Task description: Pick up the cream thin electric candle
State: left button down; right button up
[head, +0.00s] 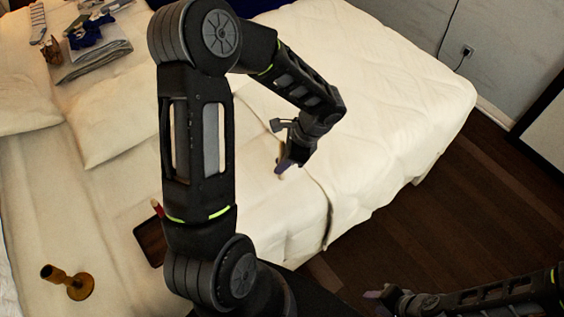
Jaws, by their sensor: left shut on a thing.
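My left gripper (283,163) is low over the bed, right of the picture's middle, with its fingers pointing down. It is shut on a thin cream stick, which looks like the cream thin electric candle (281,150). The candle is roughly upright and partly hidden by the fingers. I cannot tell whether its lower end touches the bed. My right gripper (376,299) is at the lower right, away from the candle, in front of the dark floor. Its fingers are too small and dark to judge.
The cream bed cover (400,110) is mostly clear on the right. An amber candle holder (78,288) is at the lower left. A dark brown tray (150,242) with a red item (157,208) is partly behind my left arm. Folded clothes (95,52) lie at the upper left.

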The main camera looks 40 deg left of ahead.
aim_at(282, 141)
pick_arm(q)
notch_tip(282, 141, up, 10)
jog(key=shift+f, duration=0.1)
dwell(0.8)
jog(key=w+d, duration=0.9)
jog(key=d, duration=0.3)
jog(key=shift+w+d+n, duration=0.15)
jog(key=shift+d+n, duration=0.15)
jog(key=shift+d, duration=0.1)
